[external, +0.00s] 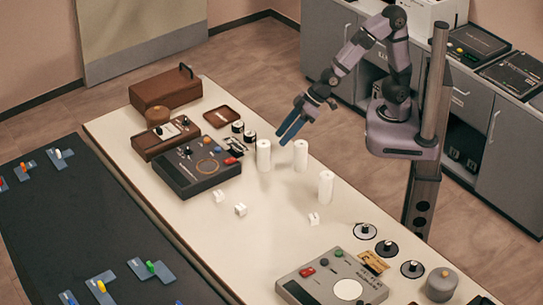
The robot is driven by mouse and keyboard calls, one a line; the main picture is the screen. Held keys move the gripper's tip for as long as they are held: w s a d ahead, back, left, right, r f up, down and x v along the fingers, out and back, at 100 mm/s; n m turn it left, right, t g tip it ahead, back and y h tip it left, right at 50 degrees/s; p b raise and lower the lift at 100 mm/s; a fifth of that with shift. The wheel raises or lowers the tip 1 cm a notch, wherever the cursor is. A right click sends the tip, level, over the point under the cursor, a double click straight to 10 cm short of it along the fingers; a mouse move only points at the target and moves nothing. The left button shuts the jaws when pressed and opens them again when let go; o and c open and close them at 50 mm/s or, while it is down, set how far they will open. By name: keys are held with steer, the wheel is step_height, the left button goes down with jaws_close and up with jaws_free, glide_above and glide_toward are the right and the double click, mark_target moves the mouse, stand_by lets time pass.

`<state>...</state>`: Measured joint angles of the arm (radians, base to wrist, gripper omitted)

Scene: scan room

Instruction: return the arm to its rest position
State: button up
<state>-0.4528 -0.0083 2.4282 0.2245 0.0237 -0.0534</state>
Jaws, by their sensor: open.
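My gripper (290,132) has blue fingers and points down and to the left. It hangs over the far part of the white table (255,265), to the upper right of a white cylinder (263,156) in the picture. Its jaws are open, and I see nothing held between them. A second white cylinder (300,156) stands just right of and below the fingers. My arm is bent, with its elbow raised above its base at the table's right side.
A third white cylinder (325,188) stands nearer. Small white blocks (240,209) lie mid-table. A dark control box (197,168) and brown cases (165,90) are at left. A grey panel (330,280) is in front. A post (428,140) stands beside my base.

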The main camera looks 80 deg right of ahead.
steer(key=s+d+f+m+g+h+p, duration=0.1)
steer(key=s+d+f+m+g+h, duration=0.2)
steer(key=s+d+g, duration=0.4)
steer(key=s+d, duration=0.9)
steer(key=d, duration=0.2)
steer(key=shift+d+f+h+p, duration=0.25)
steer(key=shift+d+h+p, duration=0.05)
steer(key=shift+p, duration=0.1)
steer(key=shift+o, duration=0.4)
steer(key=shift+w, duration=0.1)
